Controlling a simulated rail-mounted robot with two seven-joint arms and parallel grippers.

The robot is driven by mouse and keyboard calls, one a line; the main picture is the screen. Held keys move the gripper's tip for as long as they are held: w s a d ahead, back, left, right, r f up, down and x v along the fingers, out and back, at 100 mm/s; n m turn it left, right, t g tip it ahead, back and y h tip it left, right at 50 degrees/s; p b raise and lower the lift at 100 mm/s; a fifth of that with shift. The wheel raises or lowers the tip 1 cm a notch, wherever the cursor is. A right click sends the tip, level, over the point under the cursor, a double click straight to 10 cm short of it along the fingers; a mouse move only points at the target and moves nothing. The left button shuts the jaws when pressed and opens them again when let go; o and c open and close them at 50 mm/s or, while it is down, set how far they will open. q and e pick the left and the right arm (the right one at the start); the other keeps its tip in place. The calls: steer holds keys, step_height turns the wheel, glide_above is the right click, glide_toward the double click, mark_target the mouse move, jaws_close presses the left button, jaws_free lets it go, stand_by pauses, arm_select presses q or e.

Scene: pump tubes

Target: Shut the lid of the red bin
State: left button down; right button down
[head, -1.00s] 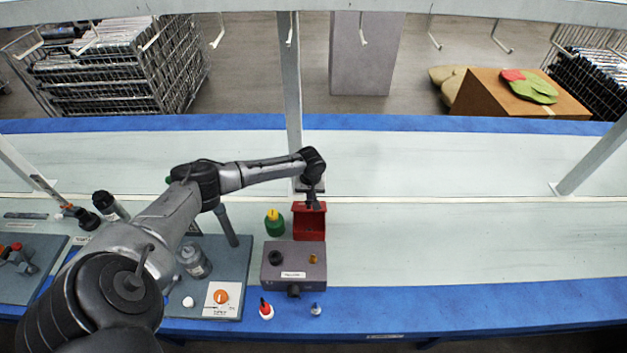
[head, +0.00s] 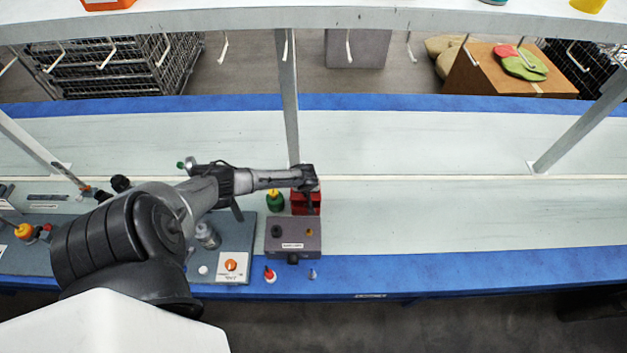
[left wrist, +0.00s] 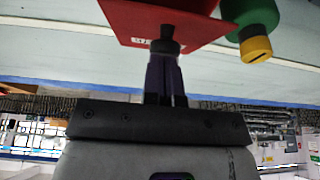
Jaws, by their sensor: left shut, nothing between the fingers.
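The red bin (head: 298,205) stands on the worktable behind a grey box, partly hidden by my left gripper (head: 310,206). In the left wrist view its red surface (left wrist: 140,18) with a white label fills the top middle. The fingers of my left gripper (left wrist: 166,48) are shut with nothing between them. Their tips overlap the lower edge of the red surface; I cannot tell whether they touch it. The lid's angle is hard to tell, as the gripper covers part of the bin. My right gripper is in neither view.
A green bottle with a yellow cap (head: 275,202) stands close left of the bin. The grey box (head: 293,236) is in front. The table to the right is clear.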

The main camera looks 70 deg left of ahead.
mark_target(306, 199)
arm_select(q)
steer(key=shift+s+d+f, duration=0.15)
steer(key=shift+d+f, duration=0.05)
steer(key=shift+d, duration=0.1)
steer(key=shift+s+d+f+p, duration=0.15)
steer(key=shift+d+f+p, duration=0.25)
steer(key=shift+f, duration=0.3)
steer(key=shift+s+d+f, duration=0.1)
steer(key=shift+d+f, duration=0.15)
steer(key=shift+f, duration=0.25)
steer(key=shift+s+d+f, duration=0.1)
steer(key=shift+d+f, duration=0.15)
steer(key=shift+f, duration=0.2)
steer(key=shift+r, duration=0.1)
